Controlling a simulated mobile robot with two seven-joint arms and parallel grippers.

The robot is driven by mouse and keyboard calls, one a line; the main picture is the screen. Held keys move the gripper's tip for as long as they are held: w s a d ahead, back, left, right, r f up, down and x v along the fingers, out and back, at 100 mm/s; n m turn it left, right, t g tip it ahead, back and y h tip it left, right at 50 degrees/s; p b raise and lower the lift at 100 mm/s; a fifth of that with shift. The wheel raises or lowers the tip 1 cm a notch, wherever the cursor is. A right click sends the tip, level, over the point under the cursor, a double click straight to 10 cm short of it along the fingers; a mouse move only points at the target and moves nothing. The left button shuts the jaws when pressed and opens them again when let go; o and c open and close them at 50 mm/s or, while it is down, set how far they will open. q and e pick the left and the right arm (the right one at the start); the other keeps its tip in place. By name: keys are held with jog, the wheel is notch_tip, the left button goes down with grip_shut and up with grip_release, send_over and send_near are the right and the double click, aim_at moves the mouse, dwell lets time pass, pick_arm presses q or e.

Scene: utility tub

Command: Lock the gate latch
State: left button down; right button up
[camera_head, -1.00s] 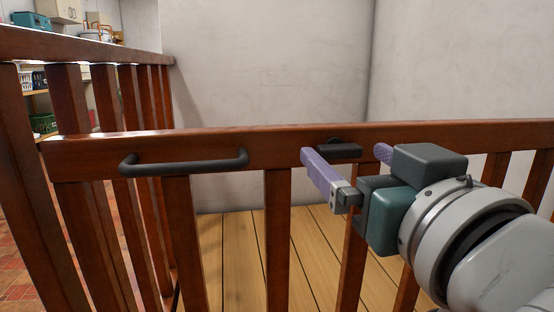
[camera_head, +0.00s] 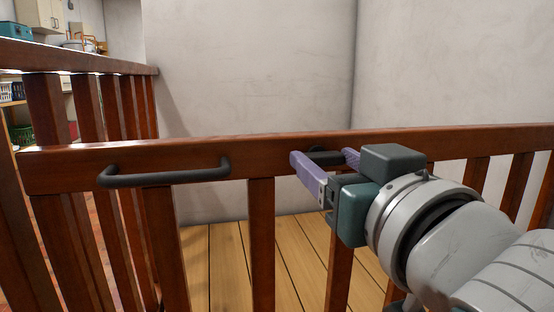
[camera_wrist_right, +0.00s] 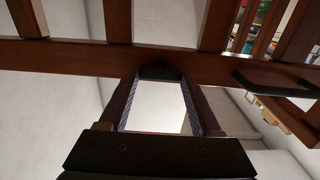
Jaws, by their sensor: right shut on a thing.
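The wooden gate (camera_head: 265,148) has a reddish-brown top rail with vertical slats below. The dark latch (camera_head: 328,157) sits on the rail, partly hidden behind my right gripper's fingers. My right gripper (camera_head: 323,159) has its two purple fingers at either side of the latch and is shut on it. In the right wrist view, the latch (camera_wrist_right: 160,71) shows at the rail between the fingertips. Whether the latch is locked cannot be told. My left gripper is in neither view.
A dark bar handle (camera_head: 165,177) is on the rail left of the latch. A side railing (camera_head: 75,58) meets the gate at the left. Behind the gate are a plank floor (camera_head: 225,265) and bare pale walls (camera_head: 250,70). Shelves with baskets (camera_head: 18,135) stand far left.

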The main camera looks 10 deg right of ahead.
jog(key=c, duration=0.5)
jog(key=shift+o, duration=0.2)
